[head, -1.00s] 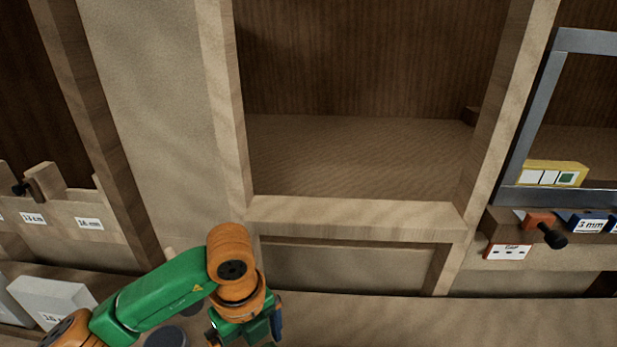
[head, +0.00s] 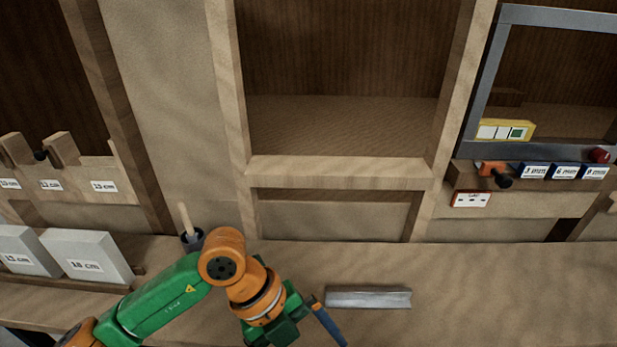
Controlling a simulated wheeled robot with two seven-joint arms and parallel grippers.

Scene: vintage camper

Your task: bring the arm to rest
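My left arm, green and orange, comes in from the lower left in the head view. Its gripper (head: 290,325) is over the counter near the bottom edge, pointing down. A slim blue piece with an orange end (head: 328,323) shows at its right side; I cannot tell whether it is a finger or a held thing. The fingertips are hidden or cut off, so open or shut does not show. My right arm and gripper are not in view.
A grey metal bar (head: 368,298) lies on the counter (head: 480,300), right of the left gripper. A dark cup with a wooden stick (head: 192,238) stands behind the arm. White labelled blocks (head: 88,257) sit at left. A yellow block (head: 505,130) is at right. The right counter is clear.

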